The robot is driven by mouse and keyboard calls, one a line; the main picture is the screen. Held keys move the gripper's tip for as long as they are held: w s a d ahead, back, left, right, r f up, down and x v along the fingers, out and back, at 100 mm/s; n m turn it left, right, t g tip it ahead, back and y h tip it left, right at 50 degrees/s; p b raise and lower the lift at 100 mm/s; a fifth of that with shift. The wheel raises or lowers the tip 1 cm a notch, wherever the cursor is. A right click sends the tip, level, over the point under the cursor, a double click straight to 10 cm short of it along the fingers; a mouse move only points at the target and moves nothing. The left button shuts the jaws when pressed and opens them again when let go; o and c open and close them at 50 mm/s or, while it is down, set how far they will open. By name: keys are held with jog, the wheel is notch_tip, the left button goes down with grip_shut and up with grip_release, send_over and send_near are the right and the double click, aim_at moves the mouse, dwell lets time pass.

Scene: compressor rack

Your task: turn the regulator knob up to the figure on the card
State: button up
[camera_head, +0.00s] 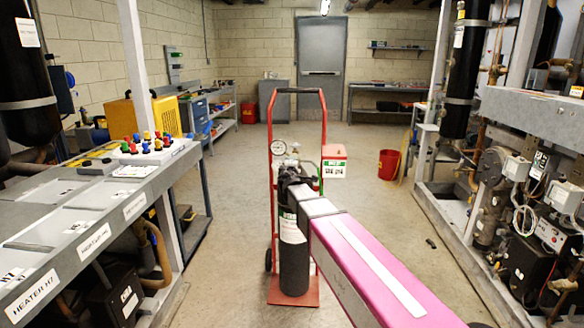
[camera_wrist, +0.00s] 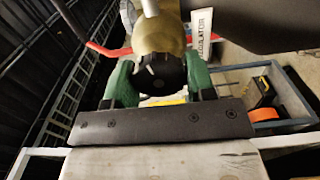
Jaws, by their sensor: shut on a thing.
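The regulator knob (camera_wrist: 160,72) is black and round, below a brass body (camera_wrist: 158,32) in the wrist view. My gripper (camera_wrist: 159,82) has its two green fingers on either side of the knob, shut on it. A white tag reading "REGULATOR" (camera_wrist: 203,35) hangs beside it. In the head view my gripper (camera_head: 291,176) is at the top of a dark cylinder (camera_head: 294,262) on a red trolley (camera_head: 326,105); my arm hides the knob there. A round gauge (camera_head: 278,147) stands above; its reading is too small to tell. A red-topped white card (camera_head: 334,168) is to the right, its figure unreadable.
A grey bench (camera_head: 60,225) with coloured knobs runs along the left. Compressor racks (camera_head: 540,120) stand on the right. A red bucket (camera_head: 389,164) is on the floor behind. The floor between the trolley and the right rack is mostly clear.

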jog(key=shift+m, duration=1)
jog(key=o, duration=0.9)
jog(key=shift+o, duration=0.2)
jog(key=shift+s, duration=0.15)
jog(key=s, duration=1)
jog(key=shift+s, duration=0.3)
jog(key=shift+a, duration=0.1)
